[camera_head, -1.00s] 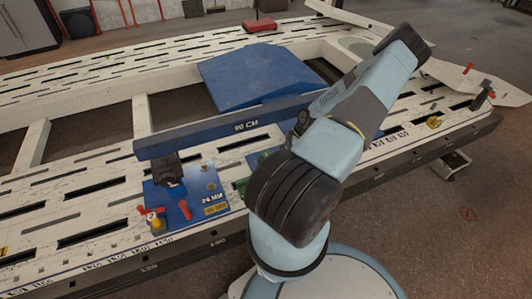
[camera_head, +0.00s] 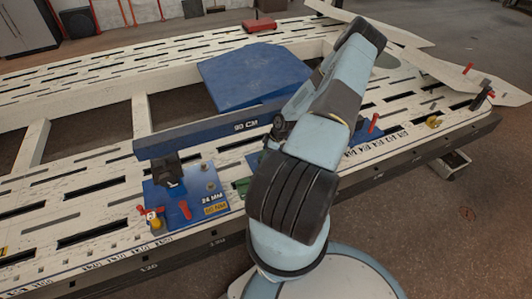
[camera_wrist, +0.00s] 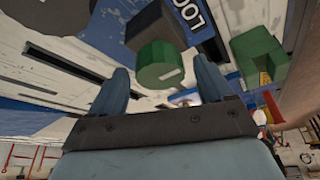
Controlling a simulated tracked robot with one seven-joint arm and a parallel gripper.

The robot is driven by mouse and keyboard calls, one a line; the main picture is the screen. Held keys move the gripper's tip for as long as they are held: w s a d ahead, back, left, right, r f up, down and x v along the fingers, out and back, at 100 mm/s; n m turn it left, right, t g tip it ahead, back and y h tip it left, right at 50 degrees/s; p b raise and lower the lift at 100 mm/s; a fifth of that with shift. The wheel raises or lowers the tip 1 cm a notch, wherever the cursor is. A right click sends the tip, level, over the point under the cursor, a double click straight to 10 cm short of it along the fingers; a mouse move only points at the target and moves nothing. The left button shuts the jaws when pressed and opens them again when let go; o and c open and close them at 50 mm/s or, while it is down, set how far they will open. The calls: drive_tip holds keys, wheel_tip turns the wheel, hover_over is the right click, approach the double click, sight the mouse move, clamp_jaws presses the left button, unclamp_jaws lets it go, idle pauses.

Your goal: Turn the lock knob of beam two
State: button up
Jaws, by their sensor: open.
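In the wrist view a green round knob (camera_wrist: 158,66) with a white mark stands between and just beyond the two blue-grey fingers of my gripper (camera_wrist: 160,74). The fingers are apart; contact with the knob cannot be told. A dark block adjoins the knob, beside a blue plate (camera_wrist: 200,25) with partly cut-off white lettering. In the head view my arm hides my gripper. A long blue beam (camera_head: 200,136) marked "90 CM" lies across the bench; which beam is number two cannot be told.
A green block (camera_wrist: 258,57) stands right of the knob. A blue plate (camera_head: 210,212) holds red levers and a yellow knob. A blue panel (camera_head: 255,78) lies behind the beam. A red lever (camera_head: 374,122) rises right of my arm. The slotted white bench (camera_head: 85,185) is mostly clear at left.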

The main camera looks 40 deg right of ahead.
drive_tip(key=shift+c, duration=0.3)
drive_tip(key=c, duration=1)
drive_tip(key=shift+m, duration=0.3)
drive_tip(key=m+t+h, duration=0.1)
drive_tip(key=m, duration=0.2)
drive_tip(key=shift+a+m, duration=0.1)
drive_tip(key=shift+m, duration=0.2)
drive_tip(key=m+h, duration=0.1)
drive_tip(key=m, duration=0.1)
drive_tip(key=m+h, duration=0.1)
drive_tip(key=m, duration=0.1)
drive_tip(key=shift+a+m+t, duration=0.1)
drive_tip(key=shift+m+t, duration=0.2)
drive_tip(key=m, duration=0.2)
drive_tip(key=m+h, duration=0.1)
drive_tip(key=m, duration=0.1)
drive_tip(key=shift+a+m+h, duration=0.1)
drive_tip(key=shift+m+h, duration=0.2)
drive_tip(key=shift+m+g+h, duration=0.6)
drive_tip(key=shift+m+h, duration=0.2)
drive_tip(key=shift+m, duration=1.4)
